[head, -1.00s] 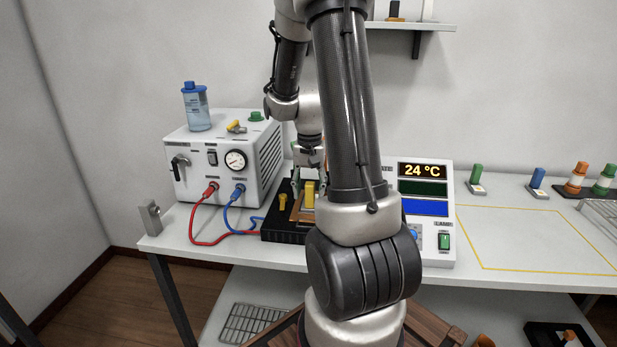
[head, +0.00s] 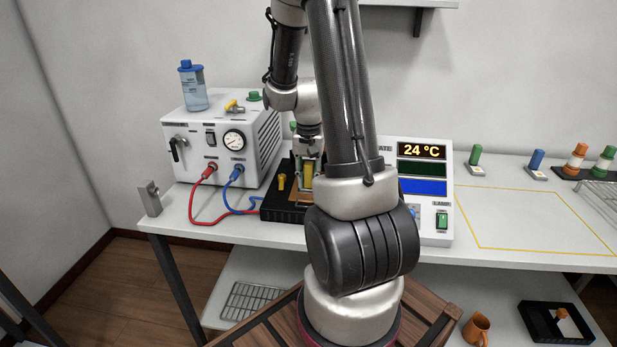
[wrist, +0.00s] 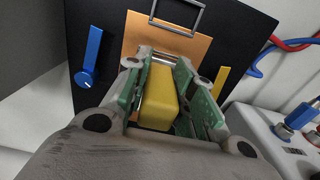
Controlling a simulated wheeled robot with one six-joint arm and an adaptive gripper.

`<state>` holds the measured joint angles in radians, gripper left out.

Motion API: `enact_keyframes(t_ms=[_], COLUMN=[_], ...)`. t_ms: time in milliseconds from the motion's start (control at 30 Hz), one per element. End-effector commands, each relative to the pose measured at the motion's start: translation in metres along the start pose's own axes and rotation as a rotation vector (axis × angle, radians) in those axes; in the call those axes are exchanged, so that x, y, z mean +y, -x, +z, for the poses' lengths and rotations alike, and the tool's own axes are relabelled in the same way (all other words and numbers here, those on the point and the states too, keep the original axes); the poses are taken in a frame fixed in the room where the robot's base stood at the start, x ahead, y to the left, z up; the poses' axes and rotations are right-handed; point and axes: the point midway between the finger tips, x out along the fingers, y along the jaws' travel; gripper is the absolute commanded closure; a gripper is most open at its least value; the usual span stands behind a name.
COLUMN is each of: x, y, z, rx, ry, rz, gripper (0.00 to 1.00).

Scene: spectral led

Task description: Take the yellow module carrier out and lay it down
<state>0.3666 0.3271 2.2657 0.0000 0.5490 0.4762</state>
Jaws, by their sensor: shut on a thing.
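The yellow module carrier (wrist: 158,98) sits between the green-padded fingers of my gripper (wrist: 157,90) in the wrist view. My gripper is shut on it. The carrier is over the copper-coloured plate (wrist: 135,50) of the black fixture (wrist: 90,20); I cannot tell whether it touches the plate. In the head view the yellow carrier (head: 306,182) shows partly beside my arm, at the black fixture (head: 284,207) on the bench. My gripper (head: 308,165) is above it and partly hidden by my forearm.
A blue lever (wrist: 90,55) and a yellow lever (wrist: 222,80) flank the plate, with a metal handle (wrist: 178,15) beyond. A display panel (head: 425,190) stands right. A yellow-outlined bench area (head: 530,215) is empty.

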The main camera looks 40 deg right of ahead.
Motion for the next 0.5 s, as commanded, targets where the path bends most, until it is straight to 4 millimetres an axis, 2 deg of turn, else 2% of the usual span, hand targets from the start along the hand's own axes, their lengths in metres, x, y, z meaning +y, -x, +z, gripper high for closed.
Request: enact_keyframes(t_ms=[500], x=[-0.0001], y=[0.0096], z=[-0.0003], rx=[0.001], ry=[0.000], rz=[0.000], gripper=[1.00])
